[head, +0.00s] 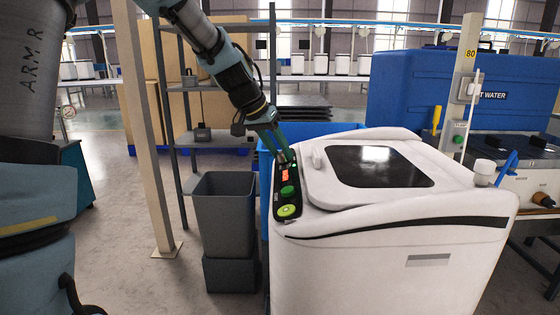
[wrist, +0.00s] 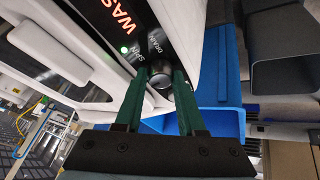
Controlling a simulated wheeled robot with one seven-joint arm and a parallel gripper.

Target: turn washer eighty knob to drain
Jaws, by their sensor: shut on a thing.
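The washer (head: 400,235) is a white top-loading machine with a dark lid window. Its black control panel (head: 277,208) runs along the left edge, with a red-lit display (head: 285,175) and two green buttons. My gripper (head: 287,160) reaches down to the far end of this panel. In the wrist view, my gripper's green fingers (wrist: 162,77) stand on both sides of a round dark knob (wrist: 160,68) and are shut on it. The labels SPIN and DRAIN show beside the knob, and a green light (wrist: 125,49) glows near SPIN. The display letters "WAS" are cut off. The knob's pointer is unclear.
A post with a yellow 80 sign (head: 470,54) stands behind the washer. A blue hot-water tank (head: 410,90) is at the back right. Grey bins (head: 225,215) and a blue container (head: 265,180) stand left of the washer. A beige post (head: 145,130) rises further left.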

